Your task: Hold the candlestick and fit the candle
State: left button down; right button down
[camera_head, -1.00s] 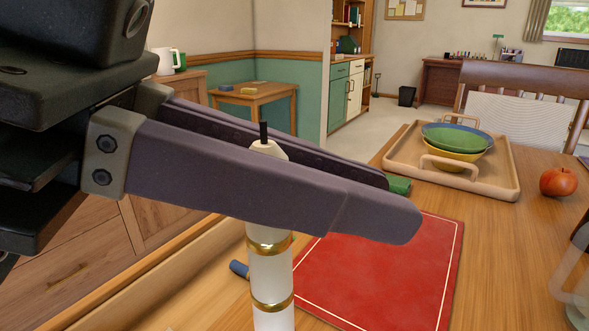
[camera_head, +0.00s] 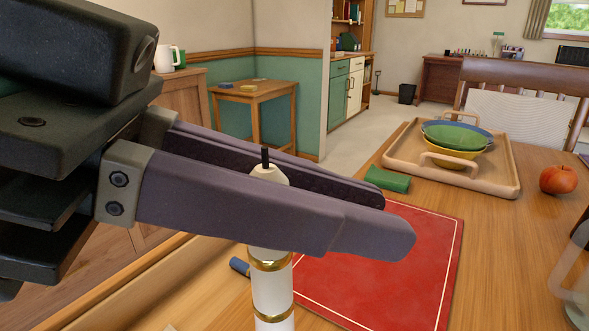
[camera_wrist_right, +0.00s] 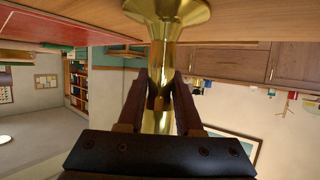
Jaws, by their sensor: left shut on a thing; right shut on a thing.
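My left gripper (camera_head: 388,217) is shut on the white candle (camera_head: 270,290) with gold bands. The candle stands about upright between the fingers, its dark wick above them; its lower end is out of the head view. In the right wrist view, which looks upside down, my right gripper (camera_wrist_right: 160,88) is shut on the stem of the brass candlestick (camera_wrist_right: 165,40). The candlestick's flared end is at the wooden surface. The candlestick and my right gripper are not seen in the head view, so I cannot tell whether the candle touches the candlestick.
A red mat (camera_head: 385,275) lies on the wooden table (camera_head: 500,240). Beside it are a green object (camera_head: 387,180) and a small blue object (camera_head: 239,266). A tray (camera_head: 500,185) with bowls (camera_head: 455,138) and a tomato-like fruit (camera_head: 558,180) are farther back. A clear object stands at the right edge.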

pick_arm(q)
jog(key=shift+f, duration=0.25)
jog(key=c, duration=0.8)
grip_release()
jog(key=shift+o, duration=0.2)
jog(key=shift+a, duration=0.1)
jog(key=v, duration=1.2)
pick_arm(e)
jog(key=c, duration=0.5)
grip_release()
jog(key=shift+s, duration=0.1)
